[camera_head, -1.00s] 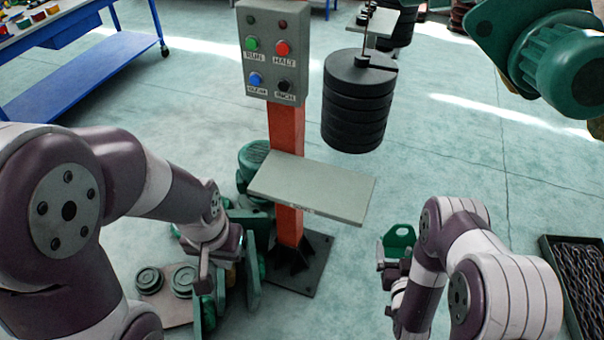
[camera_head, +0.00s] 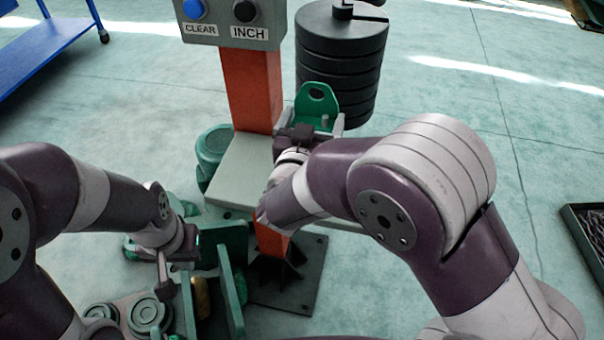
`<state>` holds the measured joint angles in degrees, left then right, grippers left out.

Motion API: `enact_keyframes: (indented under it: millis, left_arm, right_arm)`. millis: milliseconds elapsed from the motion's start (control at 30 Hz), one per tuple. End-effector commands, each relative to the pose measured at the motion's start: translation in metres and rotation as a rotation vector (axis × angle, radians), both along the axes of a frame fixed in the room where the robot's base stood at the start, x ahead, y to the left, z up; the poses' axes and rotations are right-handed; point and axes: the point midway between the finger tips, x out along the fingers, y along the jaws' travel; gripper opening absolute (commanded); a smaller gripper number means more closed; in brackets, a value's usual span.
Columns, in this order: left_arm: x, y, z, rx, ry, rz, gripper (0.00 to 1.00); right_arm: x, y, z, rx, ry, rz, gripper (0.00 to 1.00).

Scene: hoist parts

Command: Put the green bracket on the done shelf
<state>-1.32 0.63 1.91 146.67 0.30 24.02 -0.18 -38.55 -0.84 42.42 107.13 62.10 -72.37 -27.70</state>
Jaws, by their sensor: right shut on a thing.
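The green bracket (camera_head: 316,101), an upright rounded plate with a hole near its top, is held in my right gripper (camera_head: 318,127). It appears above the back right part of the grey shelf (camera_head: 241,168) on the orange post; whether it touches the shelf cannot be told. My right arm hides much of the shelf. My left gripper (camera_head: 166,277) points down among green parts at the lower left; its fingers are too unclear to tell whether they are open or shut.
A control box (camera_head: 228,22) is above the shelf. A stack of black weights (camera_head: 338,65) hangs just behind the bracket. Green machine parts (camera_head: 222,240) stand below left. A dark crate of chain (camera_head: 590,235) is at the right edge.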

Motion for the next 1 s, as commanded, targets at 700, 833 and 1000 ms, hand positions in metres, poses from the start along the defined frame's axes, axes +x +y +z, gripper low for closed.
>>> enact_keyframes:
  millis: [700,833,1000]
  left_arm:
    - [0.000,0.000,-0.023,0.000,0.000,0.000,0.00]
    - [0.000,0.000,-0.028,0.000,0.000,0.000,0.00]
    - [0.000,0.000,-0.026,0.000,0.000,0.000,0.00]
  right_arm:
    - [-0.063,0.092,-0.086,-0.003,-0.001,0.000,0.37]
    - [-0.063,0.091,-0.106,-0.003,-0.001,0.000,0.37]
    - [-0.063,0.091,-0.104,-0.001,-0.002,0.000,0.37]
